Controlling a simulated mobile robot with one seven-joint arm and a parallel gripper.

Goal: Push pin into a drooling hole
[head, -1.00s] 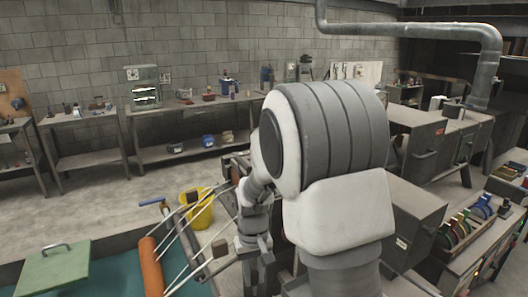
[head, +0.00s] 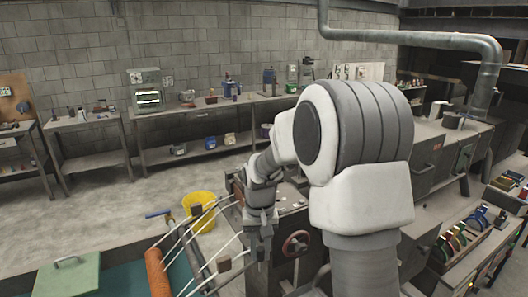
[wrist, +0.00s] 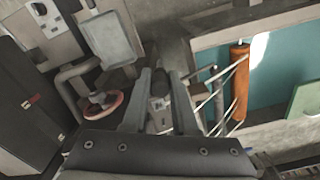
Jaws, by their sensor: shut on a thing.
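My gripper (head: 262,254) hangs at the right end of several pale rods. In the wrist view (wrist: 160,100) its two grey fingers stand around a small dark grey piece (wrist: 158,90), and it is shut on it. I cannot tell whether this piece is the pin. An orange tube (head: 158,272) lies left of the gripper over a teal basin (head: 120,280); the tube also shows in the wrist view (wrist: 240,80), right of the fingers. The pale rods (head: 200,225) run beside the tube, with small brown blocks (head: 224,263) on them. I cannot make out the hole.
A red handwheel (head: 297,243) on a machine is close right of the gripper; it shows left of the fingers in the wrist view (wrist: 102,105). A yellow bucket (head: 200,208) stands on the floor behind. A green lid (head: 68,275) lies at left. Benches line the back wall.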

